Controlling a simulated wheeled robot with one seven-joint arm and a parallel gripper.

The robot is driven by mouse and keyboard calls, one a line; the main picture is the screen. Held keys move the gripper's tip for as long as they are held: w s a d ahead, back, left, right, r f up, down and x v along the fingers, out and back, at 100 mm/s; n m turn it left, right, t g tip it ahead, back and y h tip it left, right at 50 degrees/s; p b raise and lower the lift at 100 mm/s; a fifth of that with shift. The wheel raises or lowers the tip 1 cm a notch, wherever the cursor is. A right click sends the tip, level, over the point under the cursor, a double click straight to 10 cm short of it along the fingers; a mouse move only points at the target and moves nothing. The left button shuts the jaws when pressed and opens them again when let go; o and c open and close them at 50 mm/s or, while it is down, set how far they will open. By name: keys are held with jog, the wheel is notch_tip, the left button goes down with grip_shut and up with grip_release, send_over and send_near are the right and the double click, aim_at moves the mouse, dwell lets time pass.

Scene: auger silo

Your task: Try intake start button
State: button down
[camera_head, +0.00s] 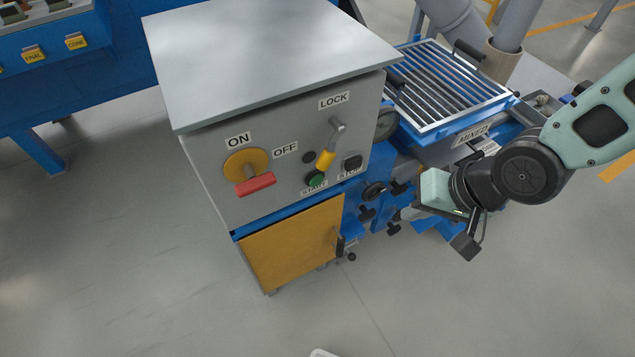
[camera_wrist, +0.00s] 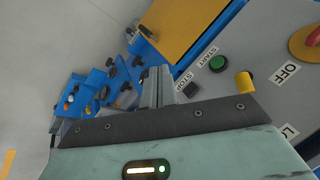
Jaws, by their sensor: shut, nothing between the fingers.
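The green start button (camera_head: 317,179) sits low on the front of the grey control box (camera_head: 225,165), above a START label and partly behind the yellow lever grip (camera_head: 326,160). A dark stop button (camera_head: 352,162) is to its right. In the wrist view the green start button (camera_wrist: 218,63) shows whole, with the stop button (camera_wrist: 191,89) nearer the fingers. My gripper (camera_head: 398,217) is to the right of the box front, apart from the buttons. In the wrist view its fingers (camera_wrist: 157,88) are together and empty, left of the stop button.
The lever hangs under the LOCK label (camera_head: 333,99). Below is an orange door (camera_head: 295,245). Blue machinery with black knobs and a grate (camera_head: 450,85) stands right. Floor in front is clear.

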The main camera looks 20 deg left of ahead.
aim_at(314, 186)
jog(key=s+a+f+m+y+b, duration=0.1)
jog(key=s+a+f+m+y, duration=0.1)
jog(key=a+f+m+y, duration=0.5)
jog(key=shift+s+a+f+g+y, duration=0.25)
jog(key=shift+a+g+y, duration=0.2)
jog(key=shift+a, duration=0.6)
jog(key=w+a+b, duration=0.1)
jog(key=w+a, duration=0.4)
jog(key=a, duration=0.1)
jog(key=shift+w+a, duration=0.35)
jog(key=shift+w, duration=0.05)
jog(key=shift+a, duration=0.1)
dwell(1.1)
jog(key=shift+w+a, duration=0.2)
jog(key=shift+w, duration=0.05)
jog(key=shift+w+a, duration=0.35)
dwell(1.2)
